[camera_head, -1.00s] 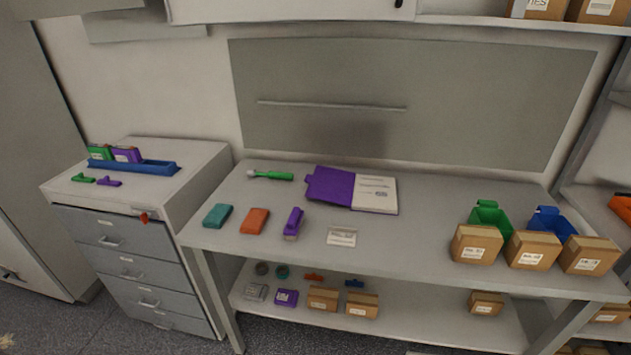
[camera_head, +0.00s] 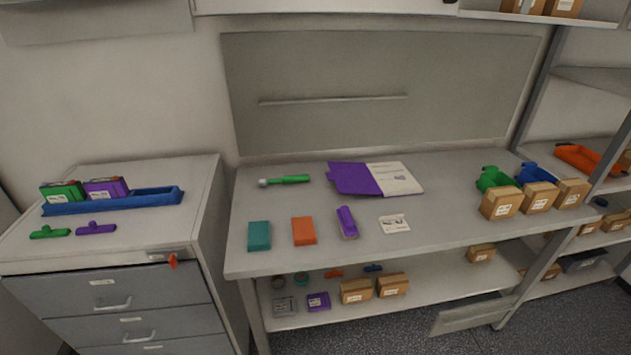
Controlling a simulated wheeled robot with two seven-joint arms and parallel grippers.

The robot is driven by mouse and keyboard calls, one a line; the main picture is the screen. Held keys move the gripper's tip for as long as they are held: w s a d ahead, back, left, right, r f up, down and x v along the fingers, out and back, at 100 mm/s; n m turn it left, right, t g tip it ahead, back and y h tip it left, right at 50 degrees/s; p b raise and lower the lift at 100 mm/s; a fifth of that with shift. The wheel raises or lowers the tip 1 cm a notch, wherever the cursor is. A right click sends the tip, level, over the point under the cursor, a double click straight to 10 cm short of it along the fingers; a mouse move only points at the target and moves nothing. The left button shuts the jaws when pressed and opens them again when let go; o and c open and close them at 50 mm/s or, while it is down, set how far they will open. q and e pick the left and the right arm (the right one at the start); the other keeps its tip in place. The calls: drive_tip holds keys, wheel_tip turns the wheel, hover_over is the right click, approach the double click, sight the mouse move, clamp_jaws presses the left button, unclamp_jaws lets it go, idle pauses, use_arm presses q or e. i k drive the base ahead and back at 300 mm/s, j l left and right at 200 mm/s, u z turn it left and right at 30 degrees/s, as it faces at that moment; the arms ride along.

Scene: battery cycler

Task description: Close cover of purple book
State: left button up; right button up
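The purple book (camera_head: 376,179) lies open on the grey workbench (camera_head: 300,260), toward the back and middle. Its purple cover (camera_head: 352,178) is spread out to the left, and the white printed page (camera_head: 397,179) shows on the right. Neither of my grippers is in view, and nothing touches the book.
A green-handled tool (camera_head: 290,179) lies left of the book. A teal block (camera_head: 259,236), an orange block (camera_head: 304,231), a purple item (camera_head: 347,222) and a white card (camera_head: 394,223) lie in front. Cardboard boxes (camera_head: 502,202) and bins stand at right; a drawer cabinet (camera_head: 110,270) stands left.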

sight(350, 177)
drive_tip(key=j, duration=0.2)
drive_tip(key=i+j+u, duration=0.1)
drive_tip(key=i+j, duration=0.2)
drive_tip(key=i+j+u, duration=0.1)
drive_tip(key=i+j, duration=0.15)
drive_tip(key=i, duration=0.3)
